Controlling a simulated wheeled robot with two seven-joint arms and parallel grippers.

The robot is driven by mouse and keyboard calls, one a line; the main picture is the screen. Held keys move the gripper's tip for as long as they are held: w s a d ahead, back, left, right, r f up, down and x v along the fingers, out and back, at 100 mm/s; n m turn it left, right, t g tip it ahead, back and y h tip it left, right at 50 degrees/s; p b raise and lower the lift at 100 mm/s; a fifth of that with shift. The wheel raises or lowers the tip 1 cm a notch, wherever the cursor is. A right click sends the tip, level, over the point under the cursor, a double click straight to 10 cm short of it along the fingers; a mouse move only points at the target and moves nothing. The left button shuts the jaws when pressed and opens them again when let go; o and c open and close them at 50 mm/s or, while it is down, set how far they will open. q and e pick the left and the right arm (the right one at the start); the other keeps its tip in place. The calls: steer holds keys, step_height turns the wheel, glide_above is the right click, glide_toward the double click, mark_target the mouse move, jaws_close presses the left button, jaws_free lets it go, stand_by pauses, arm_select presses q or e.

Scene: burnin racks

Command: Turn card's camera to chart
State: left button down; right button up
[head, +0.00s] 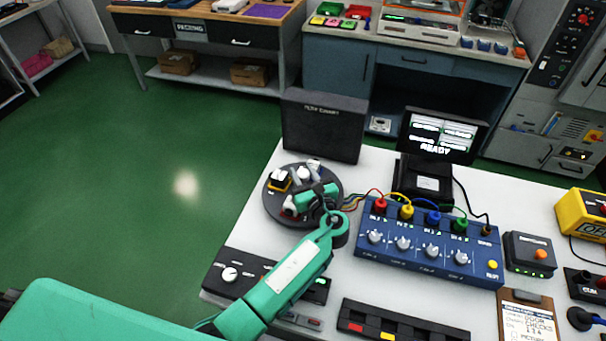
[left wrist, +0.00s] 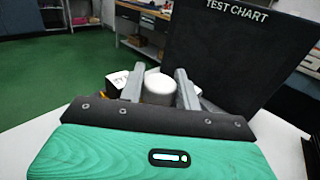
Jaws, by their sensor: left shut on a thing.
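A dark round turntable (head: 272,207) stands on the white bench and carries several small devices. One is a yellow-and-black device (head: 279,181); a white one (head: 289,207) sits nearer the front. My left gripper (head: 305,176) is over the turntable. In the left wrist view its fingers (left wrist: 159,88) are shut on a white rounded piece (left wrist: 158,84). The dark test chart panel (head: 322,128) stands upright behind the turntable; it fills the right of the left wrist view (left wrist: 235,50). A clipboard card (head: 527,318) lies at the front right, its print only partly readable. My right gripper is out of view.
Right of the turntable, a blue box (head: 430,243) with knobs has coloured cables in it. A small monitor (head: 441,135) behind reads READY. A dark knob panel (head: 232,274) and a strip with coloured pieces (head: 405,325) lie in front. Green floor is free to the left.

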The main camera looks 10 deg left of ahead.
arm_select(q)
steer(key=shift+n+g+y, duration=0.5)
steer(key=shift+y, duration=0.1)
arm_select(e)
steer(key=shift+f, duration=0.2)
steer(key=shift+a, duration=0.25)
arm_select(q)
steer(key=c, duration=1)
jaws_free()
